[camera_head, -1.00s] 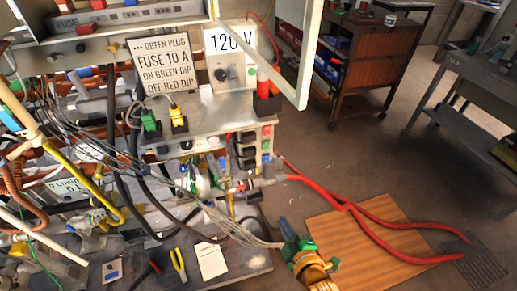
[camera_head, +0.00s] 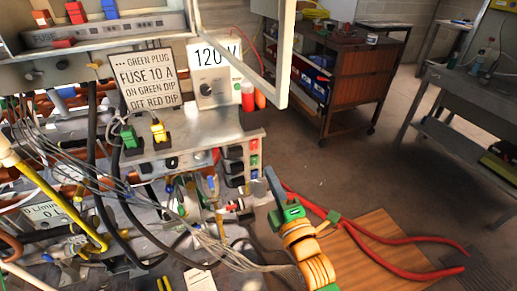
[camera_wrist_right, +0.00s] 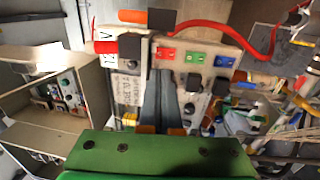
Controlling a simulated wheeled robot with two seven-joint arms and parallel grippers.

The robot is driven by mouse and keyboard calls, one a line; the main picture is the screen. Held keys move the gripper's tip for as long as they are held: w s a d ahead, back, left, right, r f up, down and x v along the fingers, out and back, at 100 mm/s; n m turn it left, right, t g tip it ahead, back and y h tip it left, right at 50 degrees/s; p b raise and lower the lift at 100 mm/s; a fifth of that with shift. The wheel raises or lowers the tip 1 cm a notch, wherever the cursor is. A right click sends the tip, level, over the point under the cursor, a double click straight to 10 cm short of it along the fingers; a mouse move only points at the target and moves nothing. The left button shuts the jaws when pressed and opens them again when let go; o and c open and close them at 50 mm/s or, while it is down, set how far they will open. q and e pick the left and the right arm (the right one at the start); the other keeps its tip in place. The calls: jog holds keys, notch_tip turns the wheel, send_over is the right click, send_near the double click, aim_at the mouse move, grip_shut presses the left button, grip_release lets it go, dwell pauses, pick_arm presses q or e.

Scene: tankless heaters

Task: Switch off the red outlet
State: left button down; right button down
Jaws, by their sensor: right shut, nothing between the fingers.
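A metal unit (camera_head: 200,135) has a column of coloured switches on its right end face. In the right wrist view the red switch (camera_wrist_right: 166,53) is left of the green (camera_wrist_right: 194,58) and blue (camera_wrist_right: 224,61) ones. Black outlets sit beside them. My right gripper (camera_head: 268,171) is shut and empty, below and slightly right of the switches in the head view. In the right wrist view its fingertips (camera_wrist_right: 160,72) appear just below the red switch; contact cannot be told. My left gripper is not in view.
An open cabinet door (camera_head: 268,68) hangs above the unit. Red and orange cylinders (camera_head: 248,96) stand at its top right corner. Cables crowd the left. Red hoses (camera_head: 385,238) cross the wooden board (camera_head: 375,245) on the floor. Floor to the right is mostly clear.

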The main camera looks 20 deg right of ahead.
aim_at(255, 142)
jog(key=w, duration=0.6)
jog(key=w+r, duration=0.1)
jog(key=w, duration=0.2)
jog(key=shift+a+p, duration=0.15)
jog(key=shift+p, duration=0.15)
